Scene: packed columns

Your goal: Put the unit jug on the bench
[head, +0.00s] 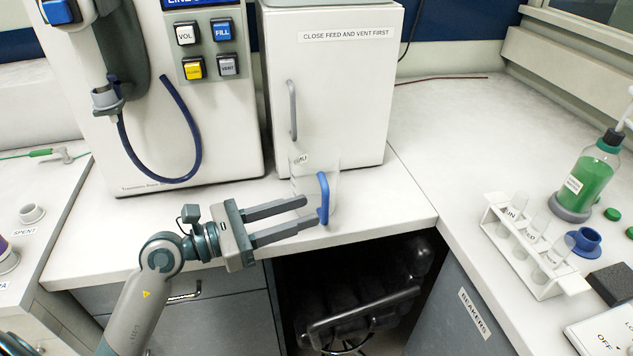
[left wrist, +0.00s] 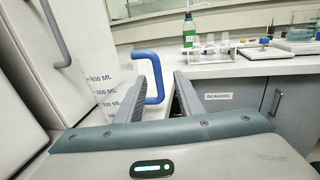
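The unit jug (head: 307,180) is clear, with a blue handle (head: 323,199). It appears to stand upright on the white bench (head: 375,205), near the front edge and in front of the white cabinet. In the left wrist view the blue handle (left wrist: 153,72) shows between my fingertips, and the clear body with printed marks (left wrist: 102,82) is to the left. My left gripper (head: 303,214) is open, with its fingers pointing at the handle. I cannot tell whether a finger touches it.
A white cabinet (head: 335,90) with a grey handle stands behind the jug. A dispenser (head: 215,120) with a blue hose is to its left. On the right bench are a tube rack (head: 535,243) and a green bottle (head: 592,180). A dark opening lies below the bench edge.

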